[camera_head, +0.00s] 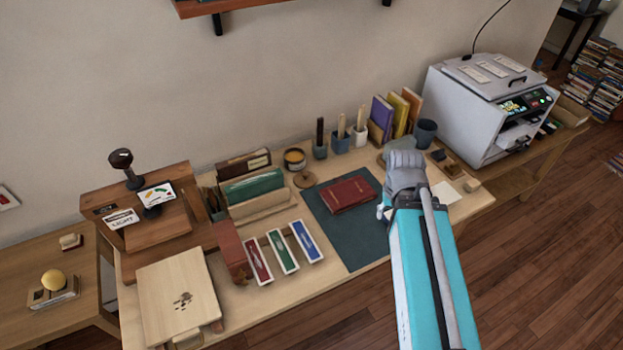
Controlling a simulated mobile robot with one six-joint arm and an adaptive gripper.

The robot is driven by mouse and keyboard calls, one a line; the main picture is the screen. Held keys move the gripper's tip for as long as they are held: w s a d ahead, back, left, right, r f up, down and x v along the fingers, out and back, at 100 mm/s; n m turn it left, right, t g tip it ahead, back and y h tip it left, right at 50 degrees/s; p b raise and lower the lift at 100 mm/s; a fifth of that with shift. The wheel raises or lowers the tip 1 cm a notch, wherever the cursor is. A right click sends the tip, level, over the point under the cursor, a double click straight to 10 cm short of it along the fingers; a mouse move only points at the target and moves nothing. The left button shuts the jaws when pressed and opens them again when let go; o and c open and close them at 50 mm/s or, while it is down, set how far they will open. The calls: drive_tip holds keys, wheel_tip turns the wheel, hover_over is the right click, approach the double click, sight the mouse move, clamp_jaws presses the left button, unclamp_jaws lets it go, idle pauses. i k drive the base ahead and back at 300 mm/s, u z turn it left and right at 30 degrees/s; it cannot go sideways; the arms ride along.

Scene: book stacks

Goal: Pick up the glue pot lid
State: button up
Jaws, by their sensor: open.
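The glue pot lid looks to be the round, flat wooden disc with a small knob (305,179), lying on the workbench left of the red book. Just behind it stands a small dark round pot with a tan band (295,158), apparently the glue pot, with its top uncovered. The lid lies apart from the pot. My teal and grey arm reaches up from the bottom right, over the bench's right part, well to the right of the lid. My gripper's fingers do not show; the arm hides that area.
A red book (348,194) lies on a dark green mat (330,222) right of the lid. A green book (252,186) stands in a rack to its left. Brush cups (340,142) stand behind right. A grey machine (485,110) stands at the far right. Labelled boxes (282,252) are in front.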

sight(304, 180)
drive_tip(key=z, duration=0.05)
drive_tip(key=k, duration=0.95)
drive_tip(key=u, duration=0.5)
drive_tip(key=i, duration=1)
